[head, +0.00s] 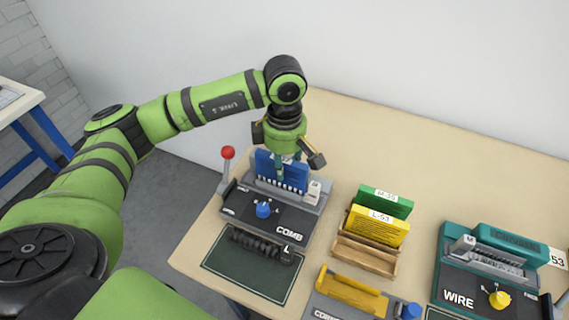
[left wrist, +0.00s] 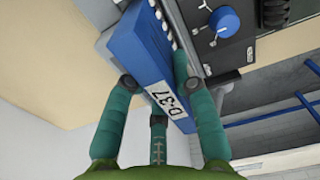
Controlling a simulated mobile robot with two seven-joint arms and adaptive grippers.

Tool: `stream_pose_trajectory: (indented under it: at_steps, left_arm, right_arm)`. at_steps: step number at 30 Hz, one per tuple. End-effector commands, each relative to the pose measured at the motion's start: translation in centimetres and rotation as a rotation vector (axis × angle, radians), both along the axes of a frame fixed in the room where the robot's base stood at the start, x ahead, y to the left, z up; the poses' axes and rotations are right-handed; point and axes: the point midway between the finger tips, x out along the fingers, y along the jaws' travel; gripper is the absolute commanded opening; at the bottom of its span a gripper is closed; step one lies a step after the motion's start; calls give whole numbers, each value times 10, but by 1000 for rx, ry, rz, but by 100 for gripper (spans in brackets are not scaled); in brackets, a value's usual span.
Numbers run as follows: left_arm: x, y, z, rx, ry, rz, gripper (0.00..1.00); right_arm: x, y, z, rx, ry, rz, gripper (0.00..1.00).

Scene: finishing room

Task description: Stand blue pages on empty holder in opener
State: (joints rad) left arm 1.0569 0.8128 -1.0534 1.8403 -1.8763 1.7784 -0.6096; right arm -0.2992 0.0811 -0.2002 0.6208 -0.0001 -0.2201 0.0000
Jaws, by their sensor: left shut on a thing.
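The blue pages (head: 266,165), a flat block with a white label D-37 in the left wrist view (left wrist: 145,68), stand about upright at the back of the black and grey COMB machine (head: 247,208). My left gripper (head: 284,172) comes down from above and is shut on them. Its teal fingers (left wrist: 152,78) lie on both sides of the block in the left wrist view. A row of white teeth (left wrist: 172,22) runs along the block's edge, at the machine's opener. The fingers and pages partly hide the opener, and I cannot tell whether the pages rest on it. My right gripper is out of view.
A red-knobbed lever (head: 228,153) rises at the machine's left. Black combs (head: 258,243) lie on a dark mat in front. A wooden rack (head: 366,256) holds yellow pages (head: 376,228) and green pages (head: 384,201). A teal WIRE machine (head: 485,280) stands at right. The back table is clear.

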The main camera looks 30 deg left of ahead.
Motion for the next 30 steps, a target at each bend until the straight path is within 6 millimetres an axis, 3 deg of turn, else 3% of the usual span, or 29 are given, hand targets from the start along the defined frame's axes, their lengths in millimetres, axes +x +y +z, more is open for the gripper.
stream_pose_trajectory:
  at_steps: [30]
  left_arm:
    - [0, 0, 1, -1, -2, 1, 0]
  right_arm:
    - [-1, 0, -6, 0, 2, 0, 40]
